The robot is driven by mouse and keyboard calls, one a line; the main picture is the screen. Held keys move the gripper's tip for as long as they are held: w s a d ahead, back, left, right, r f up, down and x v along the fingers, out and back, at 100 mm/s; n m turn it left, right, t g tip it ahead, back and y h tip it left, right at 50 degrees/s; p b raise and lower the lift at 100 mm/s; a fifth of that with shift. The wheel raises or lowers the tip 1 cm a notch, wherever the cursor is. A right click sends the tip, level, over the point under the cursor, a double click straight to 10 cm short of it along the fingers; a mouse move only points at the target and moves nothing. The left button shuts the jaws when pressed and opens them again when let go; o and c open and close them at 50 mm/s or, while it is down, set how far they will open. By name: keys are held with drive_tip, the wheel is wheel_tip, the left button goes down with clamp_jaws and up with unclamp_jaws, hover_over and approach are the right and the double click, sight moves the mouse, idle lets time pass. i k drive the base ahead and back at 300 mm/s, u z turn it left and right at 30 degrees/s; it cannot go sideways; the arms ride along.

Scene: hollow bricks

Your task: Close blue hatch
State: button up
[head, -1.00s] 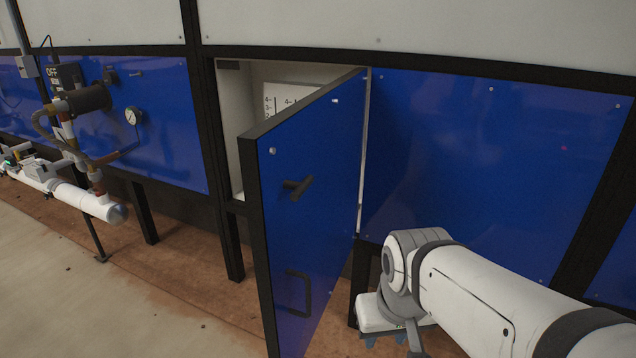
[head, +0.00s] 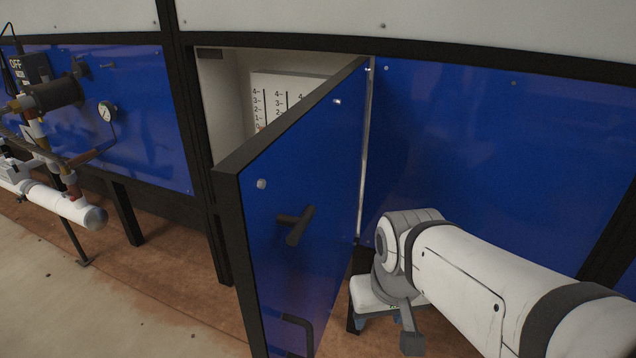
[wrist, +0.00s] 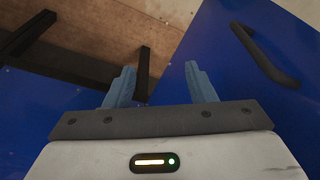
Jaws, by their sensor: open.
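The blue hatch (head: 300,190) stands open in the head view, swung out toward me from its frame, with its hinge side at the right. A black T-shaped handle (head: 295,224) sits on its face, and a black pull bar (head: 299,332) is lower down. In the wrist view the pull bar (wrist: 264,55) shows at the upper right on the blue hatch (wrist: 232,72). My gripper (wrist: 160,85) is open and empty, its fingers apart and not on the bar.
Behind the hatch is a pale compartment with a numbered scale panel (head: 285,95). A fixed blue panel (head: 500,150) is at the right. Black posts (head: 126,212) stand below the panels.

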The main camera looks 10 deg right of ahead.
sight(312, 153)
drive_tip(key=z, duration=0.1)
drive_tip(key=k, duration=0.55)
drive_tip(key=u, duration=3.1)
drive_tip(key=k, duration=0.35)
drive_tip(key=z, duration=2.75)
